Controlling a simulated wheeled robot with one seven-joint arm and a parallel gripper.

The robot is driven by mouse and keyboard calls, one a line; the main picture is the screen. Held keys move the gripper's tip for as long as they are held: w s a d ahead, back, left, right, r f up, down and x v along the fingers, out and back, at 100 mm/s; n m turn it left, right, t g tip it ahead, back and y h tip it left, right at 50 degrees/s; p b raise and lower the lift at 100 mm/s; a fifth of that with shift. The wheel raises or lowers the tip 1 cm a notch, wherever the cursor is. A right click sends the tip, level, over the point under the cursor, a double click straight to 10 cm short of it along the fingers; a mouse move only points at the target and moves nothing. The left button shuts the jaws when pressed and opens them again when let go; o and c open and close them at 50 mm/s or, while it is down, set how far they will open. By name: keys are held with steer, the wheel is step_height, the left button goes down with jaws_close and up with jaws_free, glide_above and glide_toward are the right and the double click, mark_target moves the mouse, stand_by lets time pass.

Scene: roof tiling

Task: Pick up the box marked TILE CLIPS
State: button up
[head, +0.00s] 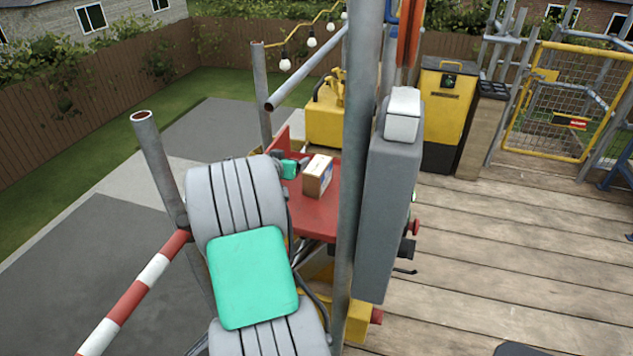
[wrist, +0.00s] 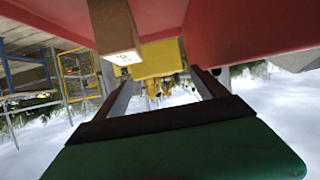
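A small cardboard box (head: 315,178) with a pale top stands on a red tray (head: 313,222) in the head view; I cannot read its marking there. In the wrist view, the box (wrist: 112,22) hangs from the top edge, as that picture appears upside down. It has a white label too small to read. My gripper (wrist: 165,76) is open, its two fingers apart with nothing between them. The box lies left of the finger gap in that view. In the head view, the green end of my arm (head: 290,169) is just left of the box.
A grey upright pole (head: 360,120) and a grey cabinet (head: 396,200) stand right of the tray. Yellow equipment (head: 326,120) is behind it. A red-and-white bar (head: 132,296) and a tilted pipe (head: 158,165) are at left. The plank deck (head: 500,250) at right is mostly clear.

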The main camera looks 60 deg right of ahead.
mark_target(315, 168)
steer(key=shift+m+g, duration=0.8)
steer(key=s+d+f, duration=0.1)
steer(key=d+f, duration=0.1)
steer(key=d, duration=0.1)
steer(key=s+d+f+p, duration=0.1)
steer(key=s+d+f, duration=0.1)
steer(key=d+f, duration=0.1)
steer(key=s+d+f+p, duration=0.1)
steer(key=s+d+f, duration=0.1)
steer(key=d, duration=0.1)
steer(key=shift+d+f, duration=0.3)
steer(key=shift+c, duration=0.5)
jaws_close()
steer(key=shift+r, duration=0.15)
